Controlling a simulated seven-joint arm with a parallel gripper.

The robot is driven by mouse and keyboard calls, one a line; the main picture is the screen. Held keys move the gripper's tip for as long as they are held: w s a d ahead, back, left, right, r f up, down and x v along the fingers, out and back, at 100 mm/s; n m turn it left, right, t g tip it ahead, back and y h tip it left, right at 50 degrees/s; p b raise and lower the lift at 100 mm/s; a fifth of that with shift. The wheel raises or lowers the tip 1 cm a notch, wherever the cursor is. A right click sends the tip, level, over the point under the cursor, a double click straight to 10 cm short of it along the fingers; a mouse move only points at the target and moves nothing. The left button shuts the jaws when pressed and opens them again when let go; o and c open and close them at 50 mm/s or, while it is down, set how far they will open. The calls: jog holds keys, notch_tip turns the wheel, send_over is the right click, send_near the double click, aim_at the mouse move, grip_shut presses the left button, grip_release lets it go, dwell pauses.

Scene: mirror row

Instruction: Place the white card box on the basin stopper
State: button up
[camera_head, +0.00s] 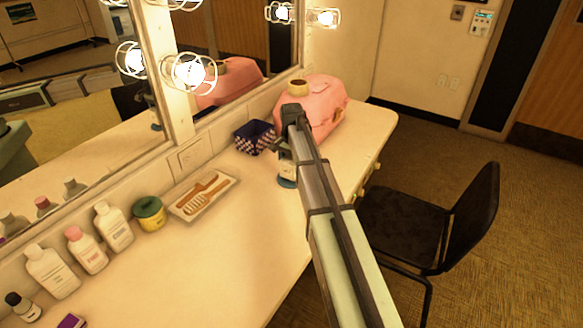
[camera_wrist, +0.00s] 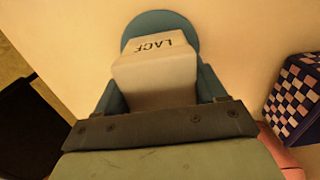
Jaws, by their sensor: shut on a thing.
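The white card box (camera_wrist: 157,70), with dark letters on one face, is between the two blue-grey fingers of my gripper (camera_wrist: 160,84) in the wrist view. The gripper is shut on it. The blue basin stopper (camera_wrist: 160,18) is a round disc under the box; its far rim shows past the box and the rest is hidden. In the head view the stopper (camera_head: 287,183) lies on the counter below my gripper (camera_head: 285,163), and the box is mostly hidden by my arm. I cannot tell whether the box touches the stopper.
A dark checkered basket (camera_head: 255,138) is close to the left of my gripper, and a pink case (camera_head: 320,105) stands behind it. The front counter is clear; a black chair (camera_head: 430,225) stands right.

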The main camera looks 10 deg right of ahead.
jog(key=shift+f, duration=0.8)
jog(key=shift+f, duration=0.15)
jog(key=o, duration=1.1)
notch_tip(320, 180, up, 12)
jog(key=shift+r, duration=0.15)
